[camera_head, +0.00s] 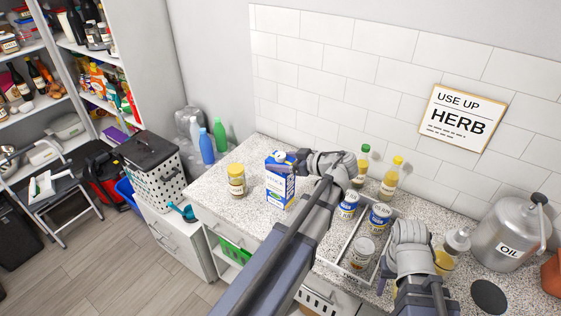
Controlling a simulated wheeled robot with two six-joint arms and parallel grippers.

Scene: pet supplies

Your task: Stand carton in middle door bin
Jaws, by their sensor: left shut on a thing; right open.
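A blue and white carton (279,182) stands upright on the speckled counter, or just above it; I cannot tell which. My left gripper (298,161) reaches in from the right and is shut on its upper right side, hiding that edge. My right gripper (386,283) is low at the right, beside the white tray; it is open, its fingers mostly hidden by its wrist. At the far left, a tall shelving unit has narrow stocked racks (97,100) along its right part. I cannot tell for sure whether one is the middle door bin.
A yellow-lidded jar (236,181) stands left of the carton. The white tray (343,236) holds several cans. Bottles (390,178) stand behind it, and a metal oil canister (505,233) at right. A folding step stool (58,185) and a basket (153,172) stand near the shelves.

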